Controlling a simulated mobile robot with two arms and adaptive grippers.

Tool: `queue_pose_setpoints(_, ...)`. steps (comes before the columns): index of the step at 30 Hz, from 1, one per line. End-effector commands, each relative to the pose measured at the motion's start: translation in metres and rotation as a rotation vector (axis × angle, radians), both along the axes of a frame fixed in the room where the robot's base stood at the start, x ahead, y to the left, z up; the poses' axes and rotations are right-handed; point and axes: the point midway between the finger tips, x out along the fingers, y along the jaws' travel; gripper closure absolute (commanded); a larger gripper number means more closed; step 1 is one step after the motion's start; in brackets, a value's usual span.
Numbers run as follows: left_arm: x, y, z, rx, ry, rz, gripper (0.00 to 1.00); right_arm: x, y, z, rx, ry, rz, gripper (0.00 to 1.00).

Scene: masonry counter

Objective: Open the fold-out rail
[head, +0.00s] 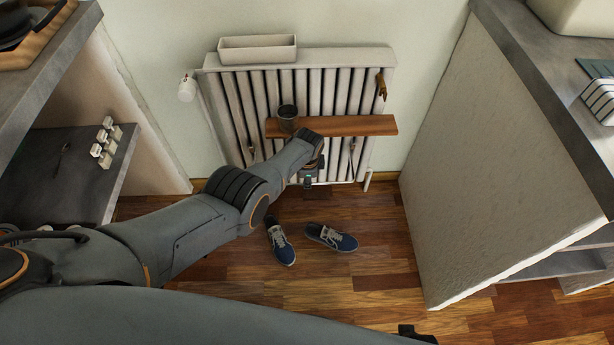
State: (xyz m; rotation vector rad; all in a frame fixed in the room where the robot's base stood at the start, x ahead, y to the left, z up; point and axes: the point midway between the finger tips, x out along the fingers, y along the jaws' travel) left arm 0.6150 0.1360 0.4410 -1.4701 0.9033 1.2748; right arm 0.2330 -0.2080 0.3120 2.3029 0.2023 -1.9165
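A wooden rail (360,125) runs across the front of the white radiator (330,95). Metal bracket-like pieces (351,148) show below it on either side. I cannot tell how far the rail is folded out. My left arm reaches in from the left, and its wrist covers part of the rail's lower edge. My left gripper (308,181) is just below the rail, in front of the radiator's lower part. Its fingers are small and partly hidden, so I cannot tell whether they are open or touching anything. My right gripper is not recognizable in view.
A dark cup (287,117) stands at the rail's left part. A pale planter box (257,49) sits on the radiator. Two blue shoes (331,238) (281,243) lie on the wooden floor below. A masonry counter (500,170) bounds the right side; shelves (75,165) stand left.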

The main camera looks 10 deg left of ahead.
Motion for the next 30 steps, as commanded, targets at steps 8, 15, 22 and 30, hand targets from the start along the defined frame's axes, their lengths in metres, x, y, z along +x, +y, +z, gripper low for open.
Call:
queue_pose_setpoints(8,0.000,-0.001,0.002,-0.002,-0.001,0.000,0.69,-0.002,0.001,-0.001,0.001,0.003,0.000,0.11)
queue_pose_setpoints(15,-0.002,-0.002,0.014,-0.002,-0.001,0.001,0.69,-0.002,0.000,0.000,0.000,0.003,0.000,0.11)
queue_pose_setpoints(22,-0.007,-0.003,0.035,-0.002,-0.001,0.001,0.69,-0.002,0.000,0.000,0.001,0.002,0.000,0.11)
queue_pose_setpoints(30,-0.013,-0.004,0.071,-0.002,-0.002,0.000,0.69,-0.002,0.000,0.000,0.001,0.002,0.000,0.11)
